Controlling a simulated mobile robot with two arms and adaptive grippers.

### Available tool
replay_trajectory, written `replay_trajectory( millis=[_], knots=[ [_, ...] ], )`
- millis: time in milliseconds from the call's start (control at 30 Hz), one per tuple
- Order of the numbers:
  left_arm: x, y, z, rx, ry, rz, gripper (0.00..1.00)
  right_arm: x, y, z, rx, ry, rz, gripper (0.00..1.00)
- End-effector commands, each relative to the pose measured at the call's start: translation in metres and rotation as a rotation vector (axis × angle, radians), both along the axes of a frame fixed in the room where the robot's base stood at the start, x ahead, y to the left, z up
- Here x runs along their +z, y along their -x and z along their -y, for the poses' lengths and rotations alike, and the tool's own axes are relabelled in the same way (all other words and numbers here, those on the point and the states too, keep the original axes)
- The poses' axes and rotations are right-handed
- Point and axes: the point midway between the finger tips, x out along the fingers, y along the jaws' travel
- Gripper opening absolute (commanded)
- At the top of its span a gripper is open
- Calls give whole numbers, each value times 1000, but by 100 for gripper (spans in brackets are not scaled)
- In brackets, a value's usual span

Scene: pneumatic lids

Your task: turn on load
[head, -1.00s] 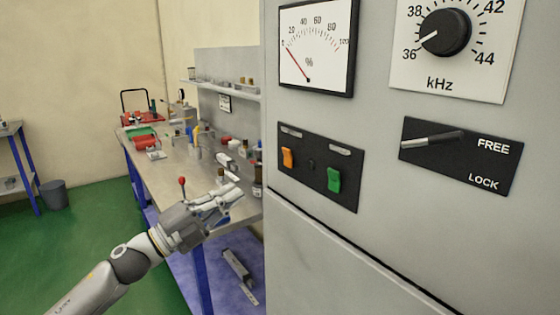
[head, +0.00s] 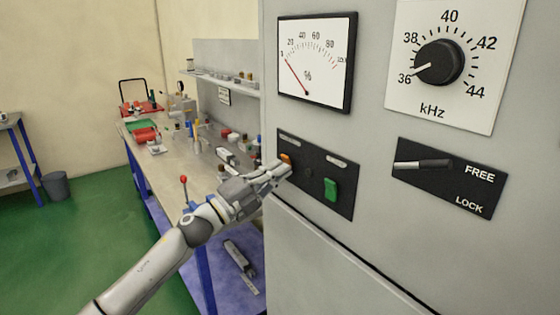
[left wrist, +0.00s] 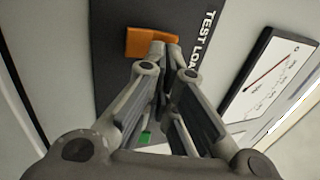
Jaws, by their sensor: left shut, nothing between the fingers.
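The orange switch (head: 286,159) sits at the upper left of a black switch plate (head: 318,183) on the grey cabinet front. In the left wrist view the orange switch (left wrist: 150,42) is beside lettering that reads "TEST LOA", the rest being hidden. My left gripper (head: 287,167) is shut and empty, with its fingertips at the lower edge of the orange switch. It shows from behind in the left wrist view (left wrist: 170,60), its tips overlapping the switch; I cannot tell for certain whether they touch. My right gripper is not in view.
A green switch (head: 331,190) is on the same plate, right of the orange one. A percent meter (head: 317,60), a kHz knob (head: 438,62) and a FREE/LOCK lever (head: 424,163) are on the cabinet. A cluttered workbench (head: 172,165) stands behind my left arm.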

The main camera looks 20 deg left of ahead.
Motion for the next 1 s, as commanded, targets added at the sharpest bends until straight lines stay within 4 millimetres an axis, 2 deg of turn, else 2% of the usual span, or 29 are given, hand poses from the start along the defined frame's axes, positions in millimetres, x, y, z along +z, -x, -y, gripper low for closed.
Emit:
replay_trajectory(
  millis=[133, 467, 600, 1000],
  knots=[
    [3, -7, 6, 0, 0, -1, 0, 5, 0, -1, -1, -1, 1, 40],
    [3, -8, 6, -1, 0, 0, 0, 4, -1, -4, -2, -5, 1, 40],
    [9, -12, 10, -1, 0, 0, 0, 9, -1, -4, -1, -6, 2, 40],
    [6, -11, 2, -1, 0, 0, 0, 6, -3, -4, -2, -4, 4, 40]
  ],
)
